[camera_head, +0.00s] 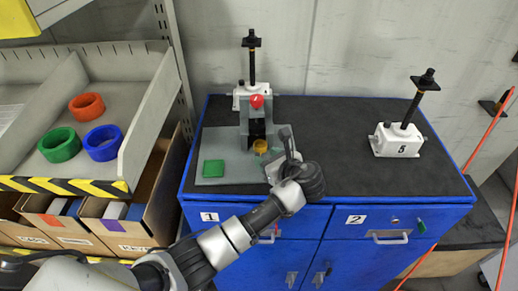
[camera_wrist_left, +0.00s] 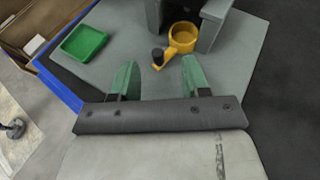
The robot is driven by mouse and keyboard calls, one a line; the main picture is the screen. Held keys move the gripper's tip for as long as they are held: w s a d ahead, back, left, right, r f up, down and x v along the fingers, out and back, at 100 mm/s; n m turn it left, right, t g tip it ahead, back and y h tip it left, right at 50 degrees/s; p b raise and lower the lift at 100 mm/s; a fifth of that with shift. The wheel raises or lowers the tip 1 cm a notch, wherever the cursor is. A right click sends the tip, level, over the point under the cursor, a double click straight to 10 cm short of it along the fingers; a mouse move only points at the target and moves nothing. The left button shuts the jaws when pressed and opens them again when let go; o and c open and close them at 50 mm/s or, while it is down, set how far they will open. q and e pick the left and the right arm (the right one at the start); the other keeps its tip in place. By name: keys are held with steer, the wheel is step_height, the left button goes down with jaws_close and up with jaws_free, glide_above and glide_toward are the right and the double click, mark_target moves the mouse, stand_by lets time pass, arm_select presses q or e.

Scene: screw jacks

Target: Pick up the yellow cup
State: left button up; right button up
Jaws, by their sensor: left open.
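The yellow cup (camera_head: 260,147) stands at the foot of a grey fixture on a grey plate. In the left wrist view the cup (camera_wrist_left: 184,37) is a round ring-like body with a handle, tipped by a dark knob, that points toward my gripper. My left gripper (camera_head: 267,156) is close to the cup, in front and to the right of it. In the wrist view its two green fingers (camera_wrist_left: 160,65) are spread apart, with the handle's end between or just beyond their tips. Nothing is held. My right gripper is not in view.
The grey fixture (camera_head: 257,125) with a red knob (camera_head: 257,101) rises behind the cup. A green square tray (camera_head: 214,168) lies to the left on the plate. White screw jacks stand at the back and right (camera_head: 398,141). The dark tabletop (camera_head: 330,150) between is clear.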

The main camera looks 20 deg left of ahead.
mark_target(259, 150)
arm_select(q)
steer(key=x, duration=0.2)
steer(key=shift+a+f+p, duration=0.15)
steer(key=shift+a+p, duration=0.15)
steer(key=shift+p, duration=0.05)
steer(key=shift+w+a+f, duration=0.25)
steer(key=shift+f, duration=0.05)
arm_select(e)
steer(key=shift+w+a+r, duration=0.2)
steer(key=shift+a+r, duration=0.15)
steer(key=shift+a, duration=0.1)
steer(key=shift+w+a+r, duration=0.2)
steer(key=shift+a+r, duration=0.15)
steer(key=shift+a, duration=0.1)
arm_select(q)
steer(key=c, duration=0.7)
jaws_close()
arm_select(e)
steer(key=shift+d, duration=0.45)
arm_select(q)
steer(key=shift+r, duration=0.1)
